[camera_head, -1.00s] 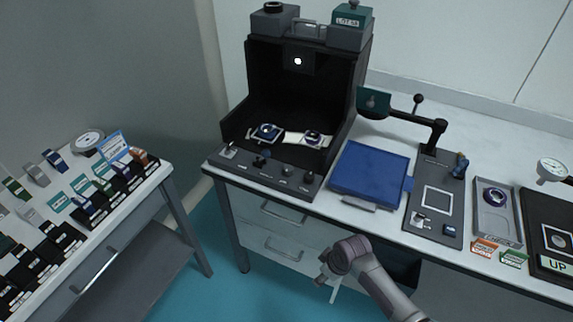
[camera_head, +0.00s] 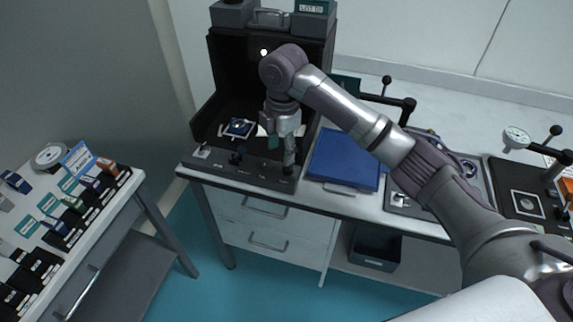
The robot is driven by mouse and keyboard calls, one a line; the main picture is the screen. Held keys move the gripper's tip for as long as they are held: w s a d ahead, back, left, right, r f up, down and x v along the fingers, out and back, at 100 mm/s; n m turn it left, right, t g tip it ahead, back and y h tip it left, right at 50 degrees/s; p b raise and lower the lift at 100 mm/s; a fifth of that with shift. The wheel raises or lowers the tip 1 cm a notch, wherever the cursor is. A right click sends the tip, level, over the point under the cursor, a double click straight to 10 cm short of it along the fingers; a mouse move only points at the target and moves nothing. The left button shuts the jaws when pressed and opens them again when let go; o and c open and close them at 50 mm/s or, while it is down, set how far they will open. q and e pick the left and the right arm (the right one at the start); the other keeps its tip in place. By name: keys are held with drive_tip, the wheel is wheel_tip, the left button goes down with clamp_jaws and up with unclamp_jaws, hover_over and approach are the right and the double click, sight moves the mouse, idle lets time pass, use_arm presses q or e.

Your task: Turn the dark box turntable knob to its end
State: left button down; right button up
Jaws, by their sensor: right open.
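The dark box (camera_head: 226,75) is a black open-fronted cabinet on the table. Its front control panel (camera_head: 225,167) carries several small knobs and switches, including a lever-like one (camera_head: 236,158) left of my gripper. A dark knob (camera_head: 288,171) at the panel's right end sits just below my gripper's fingertips. My right gripper (camera_head: 281,154) points down over the right part of the panel, open. I cannot tell whether a finger touches the knob. Inside the box, a watch-like item (camera_head: 238,127) shows; the one beside it is mostly hidden by the gripper. My left gripper is out of view.
A blue flat case (camera_head: 343,160) lies right of the box. A boom stand (camera_head: 408,104) and a dial gauge (camera_head: 516,137) stand farther right. My right arm covers much of the table's right half. A side table (camera_head: 90,230) with small boxes is at the left.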

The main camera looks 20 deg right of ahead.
wheel_tip(320, 180, up, 4)
drive_tip(key=r, duration=0.1)
hover_over(288, 167)
drive_tip(key=shift+n, duration=0.4)
wheel_tip(288, 167, down, 14)
drive_tip(key=shift+f+p, duration=0.1)
drive_tip(key=shift+p, duration=0.45)
clamp_jaws()
